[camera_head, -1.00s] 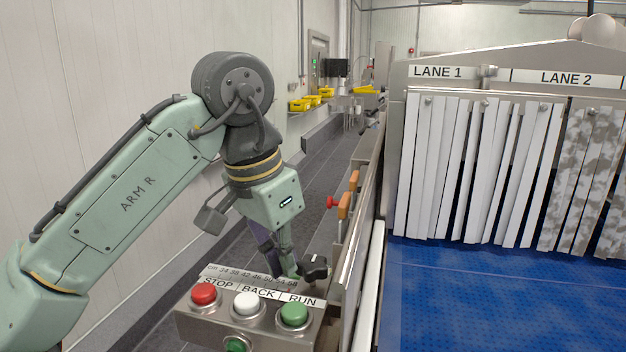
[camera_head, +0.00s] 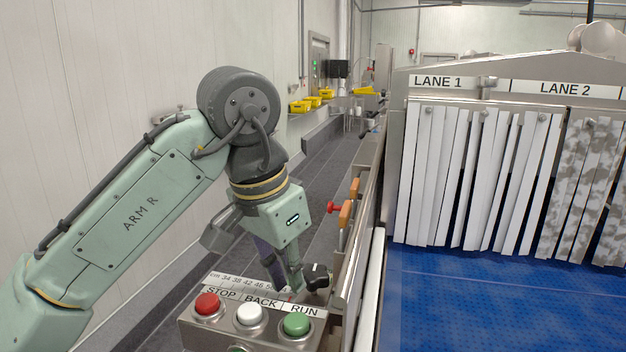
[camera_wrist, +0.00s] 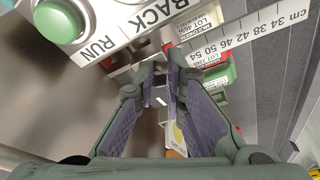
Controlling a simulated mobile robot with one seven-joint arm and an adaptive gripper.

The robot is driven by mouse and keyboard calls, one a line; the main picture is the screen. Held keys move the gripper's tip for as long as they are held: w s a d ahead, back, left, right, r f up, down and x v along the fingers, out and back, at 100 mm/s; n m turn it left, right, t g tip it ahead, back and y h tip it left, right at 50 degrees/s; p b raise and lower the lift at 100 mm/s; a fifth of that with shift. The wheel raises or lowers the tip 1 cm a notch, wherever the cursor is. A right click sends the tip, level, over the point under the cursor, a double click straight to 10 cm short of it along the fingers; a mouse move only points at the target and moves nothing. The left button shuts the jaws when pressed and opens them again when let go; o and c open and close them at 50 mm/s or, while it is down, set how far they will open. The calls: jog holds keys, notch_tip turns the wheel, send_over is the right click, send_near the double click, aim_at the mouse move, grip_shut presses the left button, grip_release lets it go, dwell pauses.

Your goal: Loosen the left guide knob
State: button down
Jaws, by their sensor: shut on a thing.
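A black knob (camera_head: 319,278) with a pale mark stands at the right end of the cm scale (camera_head: 238,283), beside the conveyor's left rail. My gripper (camera_head: 299,288) points down at it, its fingertips right against the knob's left side. In the wrist view, the purple-padded fingers (camera_wrist: 172,78) come close together at their tips, shut on what I take to be the knob. The knob is hardly visible there, hidden by the fingertips. The scale (camera_wrist: 240,38) also shows in the wrist view, to the upper right of the fingertips.
A button box (camera_head: 255,335) with red STOP, white BACK and green RUN buttons stands just in front of my gripper. The metal rail (camera_head: 358,240), with orange brackets and a red knob (camera_head: 333,207), runs along the right. The blue belt (camera_head: 480,300) and strip curtains lie beyond.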

jog(key=shift+s+d+f, duration=0.15)
jog(key=shift+s+d, duration=0.2)
jog(key=shift+d, duration=0.15)
jog(key=shift+s+d+f, duration=0.1)
jog(key=shift+s+d, duration=0.2)
jog(key=shift+d, duration=0.2)
jog(key=shift+a, duration=0.1)
jog(key=shift+s+a, duration=0.1)
jog(key=shift+s, duration=0.05)
notch_tip(320, 180, up, 6)
dwell(0.6)
jog(key=shift+r, duration=0.15)
